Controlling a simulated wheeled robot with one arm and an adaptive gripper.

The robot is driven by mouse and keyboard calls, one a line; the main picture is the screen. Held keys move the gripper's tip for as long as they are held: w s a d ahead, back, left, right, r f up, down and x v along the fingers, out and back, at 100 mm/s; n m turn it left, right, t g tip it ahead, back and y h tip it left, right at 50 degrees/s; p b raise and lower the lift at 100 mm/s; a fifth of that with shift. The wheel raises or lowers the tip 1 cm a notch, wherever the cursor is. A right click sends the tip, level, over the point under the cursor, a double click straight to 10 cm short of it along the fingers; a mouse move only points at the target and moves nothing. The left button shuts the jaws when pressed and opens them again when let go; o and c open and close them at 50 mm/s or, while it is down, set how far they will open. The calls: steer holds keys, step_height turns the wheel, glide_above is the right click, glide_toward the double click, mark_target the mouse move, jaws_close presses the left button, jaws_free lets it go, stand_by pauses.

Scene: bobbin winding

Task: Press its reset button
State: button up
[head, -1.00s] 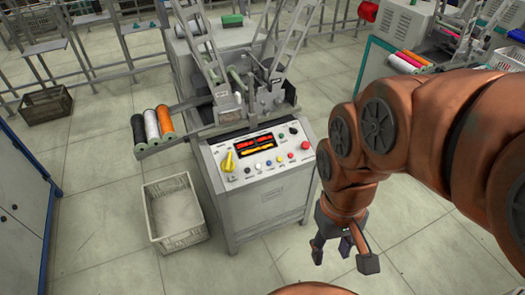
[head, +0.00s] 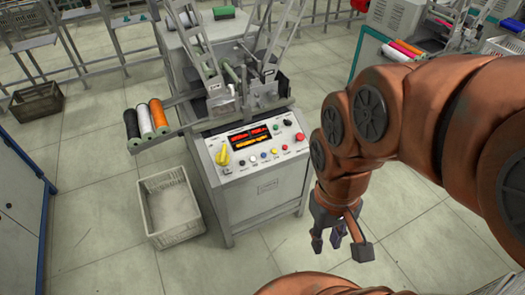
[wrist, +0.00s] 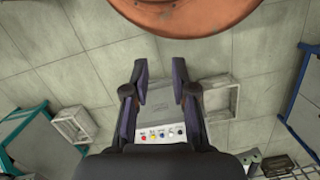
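The bobbin winding machine (head: 262,196) stands ahead, with a sloped white control panel (head: 245,158). The panel has a lit red-orange display (head: 250,138), a yellow knob (head: 222,155), a red button (head: 299,137) at right and a row of small coloured buttons (head: 263,156). The labels are too small to read, so I cannot tell which is reset. My gripper (head: 340,250) hangs in front and to the right of the machine, apart from it. In the wrist view my gripper (wrist: 160,82) has its fingers spread and empty, with the panel's button row (wrist: 162,135) beyond them.
A white crate (head: 195,226) sits on the floor left of the machine. Black, white and orange bobbins (head: 146,120) lie on its left-side rack. Another machine (head: 400,20) stands at back right. A dark crate (head: 38,103) is at far left. Floor in front is clear.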

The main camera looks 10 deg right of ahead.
jaws_close()
stand_by(1.2)
